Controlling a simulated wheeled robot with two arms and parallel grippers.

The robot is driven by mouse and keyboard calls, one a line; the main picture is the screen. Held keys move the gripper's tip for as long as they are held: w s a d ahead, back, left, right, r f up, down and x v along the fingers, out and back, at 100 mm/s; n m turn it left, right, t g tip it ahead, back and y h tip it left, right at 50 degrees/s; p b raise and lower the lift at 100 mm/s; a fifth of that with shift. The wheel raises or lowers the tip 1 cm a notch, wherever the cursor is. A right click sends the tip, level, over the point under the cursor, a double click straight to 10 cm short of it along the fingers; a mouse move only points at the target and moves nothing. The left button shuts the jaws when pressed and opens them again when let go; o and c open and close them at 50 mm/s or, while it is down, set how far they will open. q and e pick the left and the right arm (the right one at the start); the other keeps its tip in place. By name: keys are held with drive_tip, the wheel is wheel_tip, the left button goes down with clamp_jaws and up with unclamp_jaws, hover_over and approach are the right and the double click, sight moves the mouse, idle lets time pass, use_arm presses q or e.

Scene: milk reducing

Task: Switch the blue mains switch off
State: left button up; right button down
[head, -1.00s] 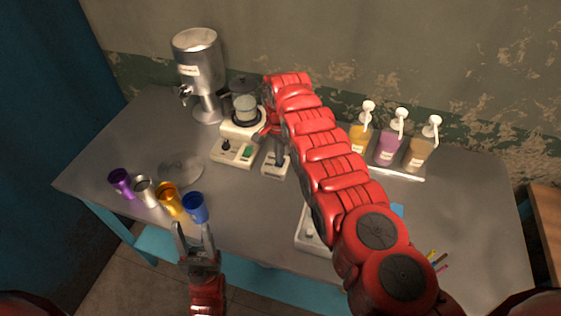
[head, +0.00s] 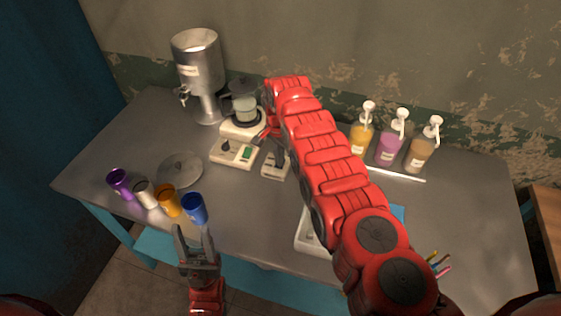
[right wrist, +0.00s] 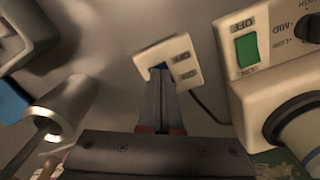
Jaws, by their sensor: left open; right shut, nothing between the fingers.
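The mains switch is a small cream box (head: 270,172) on the table, in front of the hot plate. The right wrist view shows the box (right wrist: 180,49) with dark labels on its face and a sliver of the blue rocker (right wrist: 157,67). My right gripper (head: 281,156) is shut and empty. In the right wrist view its fingertips (right wrist: 160,72) are at the rocker and hide most of it; I cannot tell whether they touch it or which way it is tipped. My left gripper (head: 194,232) is open and empty, in front of the blue cup (head: 195,209).
The hot plate (head: 232,153), with a green switch (right wrist: 246,49) and a glass vessel (head: 246,107), stands beside the mains switch. Purple, silver, orange and blue cups stand at the left. A metal dispenser (head: 197,65) and pump bottles (head: 391,143) stand at the back.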

drive_tip(key=shift+r+p, duration=0.7)
drive_tip(key=shift+r, duration=0.05)
wheel_tip(320, 180, up, 2)
drive_tip(key=shift+r+p, duration=0.2)
drive_tip(key=shift+p, duration=0.85)
wheel_tip(320, 180, up, 2)
drive_tip(key=shift+r+p, duration=0.1)
drive_tip(key=shift+p, duration=0.8)
drive_tip(key=shift+r+p, duration=0.3)
drive_tip(key=shift+r, duration=0.05)
